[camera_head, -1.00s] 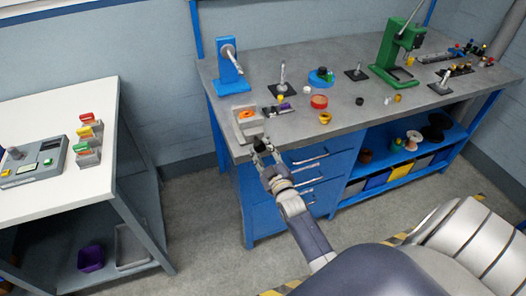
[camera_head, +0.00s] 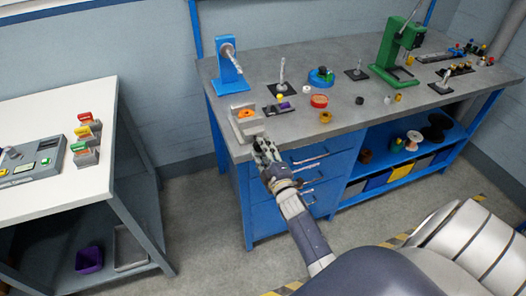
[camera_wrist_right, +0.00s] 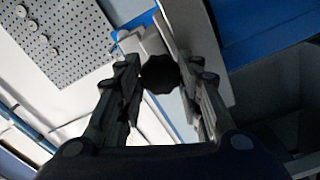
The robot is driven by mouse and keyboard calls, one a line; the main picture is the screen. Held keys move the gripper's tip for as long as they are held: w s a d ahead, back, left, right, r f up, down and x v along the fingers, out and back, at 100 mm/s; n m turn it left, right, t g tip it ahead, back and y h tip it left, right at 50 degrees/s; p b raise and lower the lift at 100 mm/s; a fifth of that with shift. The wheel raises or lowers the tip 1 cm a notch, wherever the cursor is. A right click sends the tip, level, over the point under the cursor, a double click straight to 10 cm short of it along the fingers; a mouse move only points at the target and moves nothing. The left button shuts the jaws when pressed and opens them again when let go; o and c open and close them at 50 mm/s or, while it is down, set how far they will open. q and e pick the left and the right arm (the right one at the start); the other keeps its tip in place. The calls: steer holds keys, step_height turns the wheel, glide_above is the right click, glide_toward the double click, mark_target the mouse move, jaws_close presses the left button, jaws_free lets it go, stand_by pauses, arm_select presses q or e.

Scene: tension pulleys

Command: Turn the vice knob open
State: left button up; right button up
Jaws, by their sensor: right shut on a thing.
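The vice (camera_head: 247,125) is a light grey block at the front left edge of the grey bench, with an orange round piece (camera_head: 245,114) in it. My right gripper (camera_head: 264,148) is at the bench's front edge, just in front of the vice. In the right wrist view the dark, scalloped vice knob (camera_wrist_right: 161,74) sits between the two fingertips, and my right gripper (camera_wrist_right: 163,76) is shut on it. In the head view the knob is hidden by the fingers. My left gripper is in neither view.
The grey workbench (camera_head: 290,138) has blue drawers below its front edge. A blue stand (camera_head: 229,72), a red ring-shaped part (camera_head: 319,101) and a green press (camera_head: 397,50) stand on it. A white table (camera_head: 50,195) is at the left, with open floor between.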

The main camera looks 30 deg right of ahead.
stand_by(0.3)
steer(key=o, duration=1.1)
steer(key=shift+c, duration=0.2)
steer(key=v, duration=1.2)
steer(key=shift+f, duration=0.1)
